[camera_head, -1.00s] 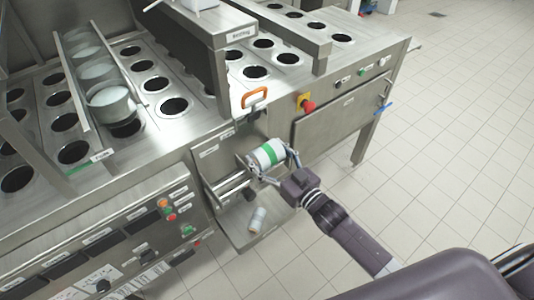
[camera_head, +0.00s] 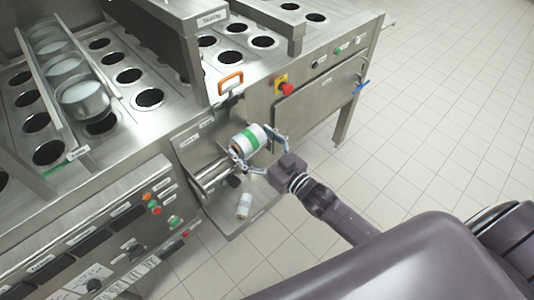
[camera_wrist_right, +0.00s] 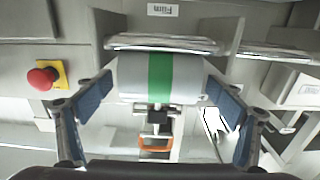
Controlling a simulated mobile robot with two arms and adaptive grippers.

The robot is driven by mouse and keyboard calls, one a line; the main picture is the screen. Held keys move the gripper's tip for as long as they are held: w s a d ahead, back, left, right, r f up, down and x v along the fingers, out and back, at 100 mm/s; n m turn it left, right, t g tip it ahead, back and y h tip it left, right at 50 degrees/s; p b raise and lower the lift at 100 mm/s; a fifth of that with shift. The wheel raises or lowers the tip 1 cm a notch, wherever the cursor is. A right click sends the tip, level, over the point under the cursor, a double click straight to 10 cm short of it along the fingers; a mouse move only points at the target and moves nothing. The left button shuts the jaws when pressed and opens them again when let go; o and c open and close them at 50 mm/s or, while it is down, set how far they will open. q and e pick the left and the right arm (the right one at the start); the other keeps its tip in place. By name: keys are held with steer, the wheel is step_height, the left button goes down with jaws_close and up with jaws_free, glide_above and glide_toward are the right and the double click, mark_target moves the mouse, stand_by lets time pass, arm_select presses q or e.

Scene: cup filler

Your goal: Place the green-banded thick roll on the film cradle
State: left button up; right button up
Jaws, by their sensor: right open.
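The thick roll (camera_head: 240,146), white with a green band, rests at the film cradle on the machine front. It lies against the cradle's metal bar (camera_wrist_right: 160,43); exact seating is partly hidden. In the right wrist view the roll (camera_wrist_right: 187,80) sits crosswise between my right gripper's fingers. My right gripper (camera_head: 252,146) is open, with one blue-padded finger beyond each end of the roll. In the wrist view the gripper (camera_wrist_right: 160,88) shows small gaps between pads and roll. Cradle rods (camera_head: 211,175) show left of the roll in the head view. My left gripper is not in view.
A smaller white roll (camera_head: 244,206) lies on the lower tray. An orange handle (camera_head: 230,80) and a red emergency button (camera_head: 287,88) are on the machine near the cradle. Metal cups (camera_head: 82,97) stand in a chute at left. The floor at right is clear.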

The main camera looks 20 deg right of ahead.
steer(key=v, duration=1)
steer(key=shift+s+b, duration=0.25)
steer(key=shift+b, duration=0.2)
steer(key=shift+d+r, duration=0.1)
steer(key=s+d+f+m+g+h, duration=0.1)
steer(key=s+d+f+g+h, duration=0.15)
steer(key=f, duration=0.75)
steer(key=s+d+f+g+h, duration=0.15)
steer(key=s+f, duration=0.25)
steer(key=f, duration=0.7)
steer(key=s+d+f+m+g+h, duration=0.1)
steer(key=s+d+f+g, duration=0.15)
steer(key=f, duration=0.75)
steer(key=s+a+f+g, duration=0.1)
steer(key=s+f+g, duration=0.2)
steer(key=s+f, duration=0.3)
steer(key=s+a+f+g, duration=0.2)
steer(key=s+f, duration=0.5)
steer(key=s, duration=0.7)
steer(key=s+a+f+g+h, duration=0.1)
steer(key=s+f+g, duration=0.3)
steer(key=s+f, duration=0.3)
steer(key=s, duration=0.3)
steer(key=shift+s+a+f, duration=0.15)
steer(key=shift+s+f, duration=0.05)
